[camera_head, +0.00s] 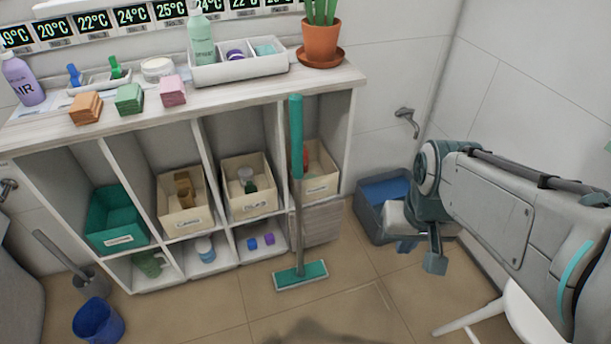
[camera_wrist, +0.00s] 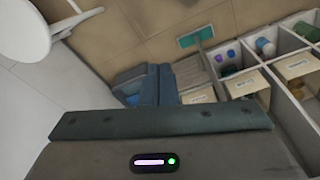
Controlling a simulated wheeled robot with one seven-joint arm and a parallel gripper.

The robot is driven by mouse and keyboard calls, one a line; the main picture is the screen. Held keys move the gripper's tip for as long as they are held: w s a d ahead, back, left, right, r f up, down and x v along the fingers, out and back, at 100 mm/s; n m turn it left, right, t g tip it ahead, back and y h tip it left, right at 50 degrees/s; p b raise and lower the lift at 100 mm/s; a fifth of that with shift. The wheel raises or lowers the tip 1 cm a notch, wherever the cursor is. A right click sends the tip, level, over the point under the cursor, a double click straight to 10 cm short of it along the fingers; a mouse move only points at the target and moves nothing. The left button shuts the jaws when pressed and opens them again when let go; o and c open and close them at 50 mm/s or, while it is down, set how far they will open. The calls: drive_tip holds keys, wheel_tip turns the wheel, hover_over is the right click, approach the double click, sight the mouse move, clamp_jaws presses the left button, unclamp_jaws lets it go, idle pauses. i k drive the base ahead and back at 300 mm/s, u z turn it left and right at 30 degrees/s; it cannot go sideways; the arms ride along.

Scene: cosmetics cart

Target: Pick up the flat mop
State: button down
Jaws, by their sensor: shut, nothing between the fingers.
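The flat mop (camera_head: 299,200) stands upright in front of the shelf unit, with a teal grip at the top, a grey pole and a flat teal head on the floor. In the wrist view its teal head (camera_wrist: 195,37) shows at the upper middle. My gripper (camera_head: 434,263) is at the right, over the grey-blue bin, apart from the mop. In the wrist view my gripper (camera_wrist: 157,72) has its fingers together and holds nothing.
The shelf unit (camera_head: 150,113) holds bins and bottles, with small items on its top. A blue-lined bin (camera_head: 372,222) stands right of it. A white stool (camera_head: 522,312) is at the lower right. A blue bucket (camera_head: 98,322) stands at the lower left. The floor before the mop is clear.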

sight(302, 274)
drive_tip(key=z, duration=2.95)
drive_tip(key=k, duration=1.2)
drive_tip(key=u, duration=2)
